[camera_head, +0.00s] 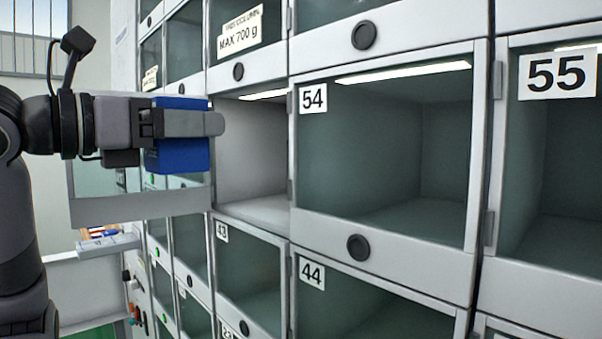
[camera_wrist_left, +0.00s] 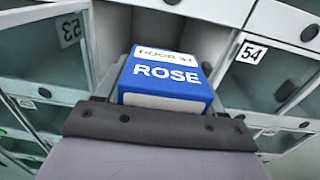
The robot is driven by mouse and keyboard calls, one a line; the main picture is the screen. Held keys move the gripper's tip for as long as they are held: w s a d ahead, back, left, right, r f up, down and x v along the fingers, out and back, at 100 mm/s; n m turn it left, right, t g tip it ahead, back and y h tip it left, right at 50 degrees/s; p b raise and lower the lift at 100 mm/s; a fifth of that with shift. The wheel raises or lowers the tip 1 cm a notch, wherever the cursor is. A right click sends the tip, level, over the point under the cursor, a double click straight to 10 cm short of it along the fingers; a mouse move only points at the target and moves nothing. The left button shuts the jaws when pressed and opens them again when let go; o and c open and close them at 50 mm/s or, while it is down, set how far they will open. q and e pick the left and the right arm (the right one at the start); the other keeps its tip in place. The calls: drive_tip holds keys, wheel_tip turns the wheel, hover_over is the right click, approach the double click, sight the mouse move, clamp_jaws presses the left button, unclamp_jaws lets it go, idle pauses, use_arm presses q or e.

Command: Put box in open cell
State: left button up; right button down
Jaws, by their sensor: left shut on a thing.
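A blue box (camera_head: 182,156) is held by my left gripper (camera_head: 190,124) at the left of the head view. The left wrist view shows the box (camera_wrist_left: 168,78) with a white "ROSE" label on its face. My left gripper is shut on it. The open cell (camera_head: 252,150) is just right of the gripper, left of cell 54, lit and empty where I can see. Its door (camera_head: 140,207) is swung out to the left, behind the gripper. The box is in front of the opening, outside the cell. My right gripper is in neither view.
Closed glass doors surround the opening: cell 54 (camera_head: 385,150) on the right, cell 43 (camera_head: 247,275) below, and cell 55 (camera_head: 555,150) at the far right. A "MAX 700 g" label (camera_head: 239,31) is above. The cell's frame edges are close to the gripper.

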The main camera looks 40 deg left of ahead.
use_arm(q)
drive_tip(key=w+f+p, duration=0.1)
drive_tip(key=w, duration=0.4)
drive_tip(key=w+d+f+p, duration=0.1)
drive_tip(key=w+p, duration=0.1)
drive_tip(key=w, duration=0.3)
drive_tip(key=w+f+p, duration=0.1)
drive_tip(key=w+p, duration=0.1)
drive_tip(key=w, duration=0.3)
drive_tip(key=shift+w+d+f, duration=0.15)
drive_tip(key=shift+f, duration=1.5)
drive_tip(key=shift+w+f, duration=0.2)
drive_tip(key=shift+f, duration=0.15)
drive_tip(key=shift+f, duration=0.1)
